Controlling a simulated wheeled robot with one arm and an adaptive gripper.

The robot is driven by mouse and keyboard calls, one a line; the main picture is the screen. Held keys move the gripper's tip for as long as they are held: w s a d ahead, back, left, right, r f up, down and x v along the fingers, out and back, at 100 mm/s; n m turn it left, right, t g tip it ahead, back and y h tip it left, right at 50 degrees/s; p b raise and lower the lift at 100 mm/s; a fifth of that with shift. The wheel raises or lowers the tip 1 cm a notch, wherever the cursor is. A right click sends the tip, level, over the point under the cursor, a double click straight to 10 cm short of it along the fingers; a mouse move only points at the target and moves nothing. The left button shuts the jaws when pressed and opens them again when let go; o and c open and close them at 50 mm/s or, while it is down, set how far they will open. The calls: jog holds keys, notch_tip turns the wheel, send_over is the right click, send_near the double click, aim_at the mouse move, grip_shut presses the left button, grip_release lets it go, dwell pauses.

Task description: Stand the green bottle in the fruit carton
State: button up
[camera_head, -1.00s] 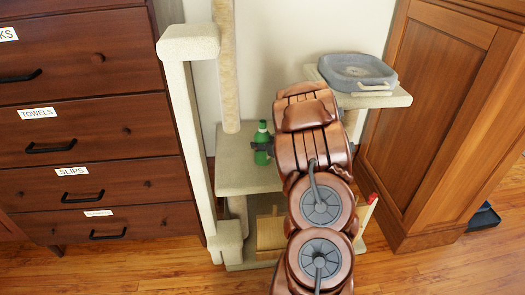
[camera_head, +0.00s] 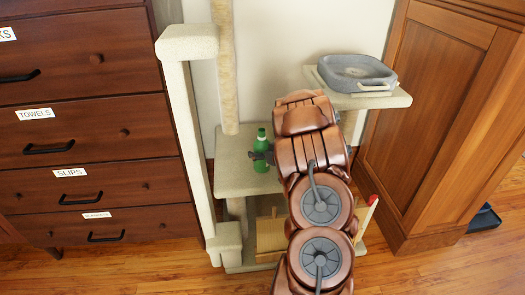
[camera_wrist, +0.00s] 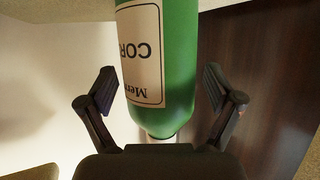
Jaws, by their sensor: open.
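The green bottle (camera_head: 262,142) is upright at the beige middle shelf (camera_head: 240,184) of the cat tree, in the head view. In the wrist view the bottle (camera_wrist: 180,60) fills the top middle, its pale label upside down. My gripper (camera_wrist: 158,92) is open, with one finger to each side of the bottle and visible gaps between. In the head view my gripper (camera_head: 264,157) shows only as a dark part across the bottle; my arm hides the rest. A brown cardboard box (camera_head: 270,235), perhaps the fruit carton, is on the lower level, partly behind my arm; its contents are unclear.
A grey basin (camera_head: 355,70) sits on the upper right shelf. Beige posts (camera_head: 188,130) stand left of the bottle. Labelled drawers (camera_head: 90,140) are at the left and a wooden cabinet (camera_head: 430,120) at the right. A red-tipped stick (camera_head: 369,210) is beside my arm.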

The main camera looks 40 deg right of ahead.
jog(key=shift+r, duration=0.15)
jog(key=shift+s+r, duration=0.15)
jog(key=shift+s, duration=0.15)
jog(key=p+v, duration=0.2)
jog(key=v, duration=0.9)
